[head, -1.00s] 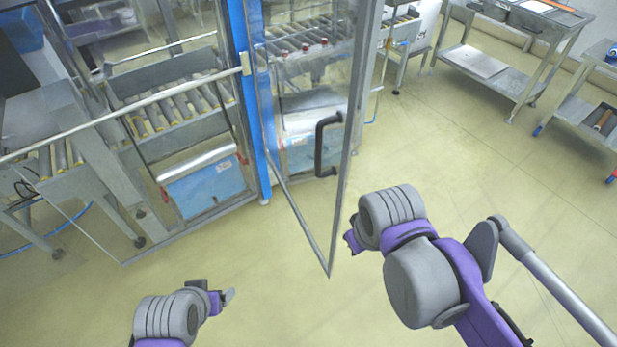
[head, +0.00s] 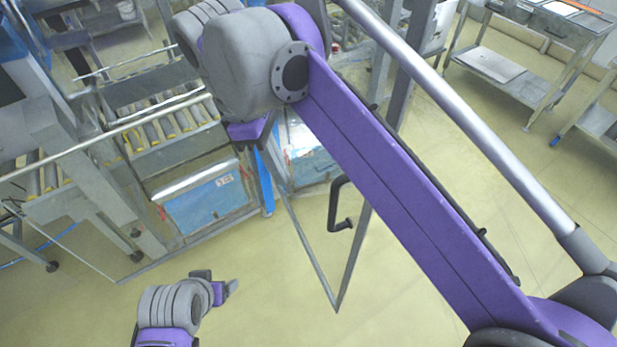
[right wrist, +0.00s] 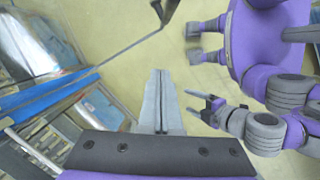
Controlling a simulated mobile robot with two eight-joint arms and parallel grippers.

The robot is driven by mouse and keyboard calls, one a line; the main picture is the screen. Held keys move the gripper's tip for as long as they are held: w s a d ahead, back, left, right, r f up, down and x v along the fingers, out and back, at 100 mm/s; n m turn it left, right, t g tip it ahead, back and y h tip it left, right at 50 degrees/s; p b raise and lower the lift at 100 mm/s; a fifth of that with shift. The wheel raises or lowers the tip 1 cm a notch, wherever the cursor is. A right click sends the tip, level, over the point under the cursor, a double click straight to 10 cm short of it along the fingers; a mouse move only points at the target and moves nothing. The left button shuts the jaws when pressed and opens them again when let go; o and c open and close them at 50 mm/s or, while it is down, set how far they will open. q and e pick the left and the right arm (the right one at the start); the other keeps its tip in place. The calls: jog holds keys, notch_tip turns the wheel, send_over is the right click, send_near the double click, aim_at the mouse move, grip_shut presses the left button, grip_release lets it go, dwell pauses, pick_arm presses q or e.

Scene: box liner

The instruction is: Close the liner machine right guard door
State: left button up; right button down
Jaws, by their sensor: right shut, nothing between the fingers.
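The right guard door (head: 303,240) is a clear panel in a metal frame. It stands open, swung out from the blue machine post (head: 264,180). Its dark bar handle (head: 338,207) shows below my right arm, which hides much of the door. In the right wrist view the handle (right wrist: 164,10) is at the top edge and the door's lower frame bar (right wrist: 128,50) runs diagonally. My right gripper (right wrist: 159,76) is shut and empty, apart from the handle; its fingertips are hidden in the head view. My left gripper (head: 224,282) is open and empty, low over the floor; it also shows in the wrist view (right wrist: 190,103).
The liner machine has a roller conveyor (head: 165,130) and a blue panel (head: 205,203) on the left. A metal rail (head: 100,135) crosses in front of it. A metal cart (head: 520,65) stands at the upper right. The floor below the door is clear.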

jog(key=s+d+f, duration=0.2)
jog(key=d+f, duration=0.4)
jog(key=f, duration=0.3)
jog(key=shift+d+f, duration=0.15)
jog(key=shift+f, duration=0.1)
jog(key=shift+s, duration=0.1)
